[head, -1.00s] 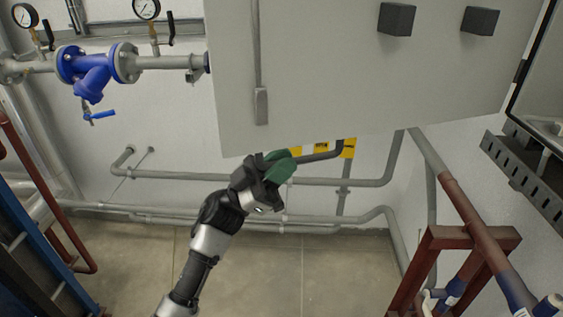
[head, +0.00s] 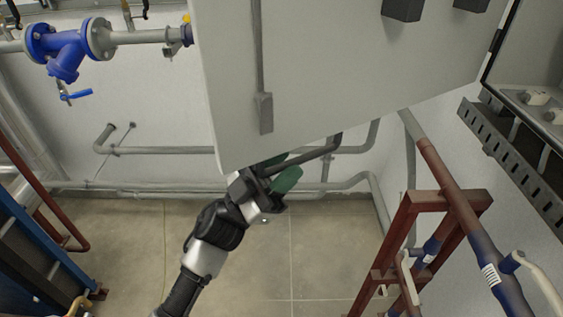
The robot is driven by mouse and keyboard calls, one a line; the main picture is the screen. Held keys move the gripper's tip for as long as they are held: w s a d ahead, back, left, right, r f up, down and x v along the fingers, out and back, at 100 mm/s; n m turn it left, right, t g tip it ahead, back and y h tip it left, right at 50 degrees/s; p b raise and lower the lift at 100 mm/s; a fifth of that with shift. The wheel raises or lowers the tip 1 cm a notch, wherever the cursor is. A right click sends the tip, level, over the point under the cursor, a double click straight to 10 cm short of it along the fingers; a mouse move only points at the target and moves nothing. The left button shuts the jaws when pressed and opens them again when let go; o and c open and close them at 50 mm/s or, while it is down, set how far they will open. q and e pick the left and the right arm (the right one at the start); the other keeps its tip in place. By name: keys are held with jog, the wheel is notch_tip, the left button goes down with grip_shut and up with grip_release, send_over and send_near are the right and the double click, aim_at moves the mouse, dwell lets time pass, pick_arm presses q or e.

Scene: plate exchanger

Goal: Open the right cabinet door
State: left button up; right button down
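The right cabinet door (head: 345,75) is a large light grey panel, swung out from the open cabinet (head: 535,70) at the right. A thin vertical rod with a small grey block (head: 264,113) runs down its visible face. A dark bar-shaped handle (head: 318,153) shows below the door's lower edge. My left gripper (head: 281,170) has green fingers at the left end of this bar. The fingers stand apart, one on each side of the bar; contact is hard to tell. The door edge partly hides the upper finger. My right gripper is out of view.
A blue valve (head: 62,45) and grey pipes line the wall at left. A red-brown frame (head: 405,235) with pipes stands at lower right, and a slotted metal rail (head: 510,160) lies below the cabinet. Tiled floor (head: 285,260) is clear in the middle.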

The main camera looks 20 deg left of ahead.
pick_arm(q)
jog(key=shift+o, duration=0.4)
jog(key=shift+a+f, duration=0.1)
jog(key=shift+s+a+f+b, duration=0.15)
jog(key=shift+f+b, duration=0.15)
jog(key=b+v, duration=0.4)
jog(key=v, duration=0.6)
jog(key=shift+b, duration=0.4)
jog(key=shift+r, duration=0.1)
